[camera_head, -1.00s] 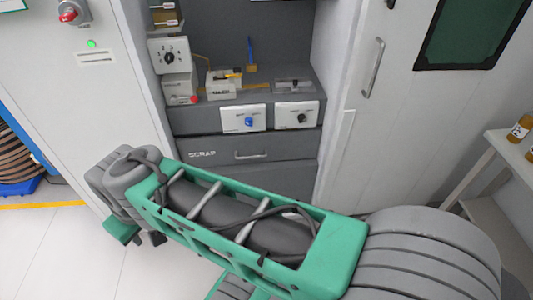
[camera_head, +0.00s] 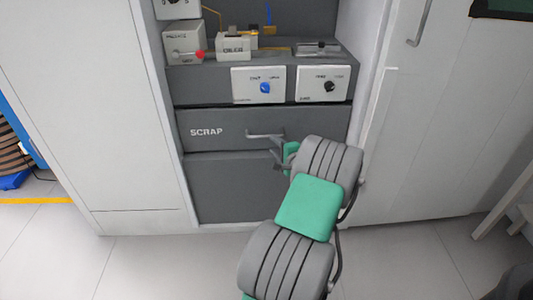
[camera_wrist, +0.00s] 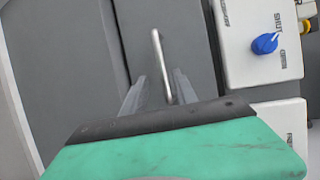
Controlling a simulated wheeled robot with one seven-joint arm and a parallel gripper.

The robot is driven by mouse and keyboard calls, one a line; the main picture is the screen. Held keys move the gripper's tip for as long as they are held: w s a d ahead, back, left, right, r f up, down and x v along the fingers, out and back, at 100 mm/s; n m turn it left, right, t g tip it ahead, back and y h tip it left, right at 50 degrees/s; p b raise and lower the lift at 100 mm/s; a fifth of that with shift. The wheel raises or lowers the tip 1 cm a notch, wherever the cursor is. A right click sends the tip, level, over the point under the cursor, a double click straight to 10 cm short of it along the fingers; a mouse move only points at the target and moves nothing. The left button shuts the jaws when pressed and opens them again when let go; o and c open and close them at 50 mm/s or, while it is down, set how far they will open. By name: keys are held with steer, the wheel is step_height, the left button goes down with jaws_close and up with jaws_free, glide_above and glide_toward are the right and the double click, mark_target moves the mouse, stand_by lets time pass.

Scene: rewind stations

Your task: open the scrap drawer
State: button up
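The scrap drawer (camera_head: 222,131) is a dark grey front with white SCRAP lettering, under the control shelf. It looks shut, level with the panel below. Its pale bar handle (camera_head: 263,135) is near the middle of the front. In the wrist view the handle (camera_wrist: 158,55) stands upright in the picture. My gripper (camera_wrist: 159,82) is open, with one finger on each side of the handle's line. Whether the fingers touch the bar cannot be told. In the head view my gripper (camera_head: 279,153) is at the handle's right end, partly hidden by my wrist.
Above the drawer are two white panels, one with a blue knob (camera_head: 265,87) and one with a black knob (camera_head: 329,87). A box with a red button (camera_head: 200,54) stands on the shelf. White cabinet walls flank the drawer. The floor in front left is clear.

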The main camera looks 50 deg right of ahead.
mark_target(267, 137)
steer(key=b+x, duration=0.1)
steer(key=x, duration=0.6)
steer(key=shift+w+d+r+b, duration=0.1)
steer(key=shift+w+d+b, duration=0.05)
steer(key=shift+w+b, duration=0.2)
jaws_close()
stand_by(1.0)
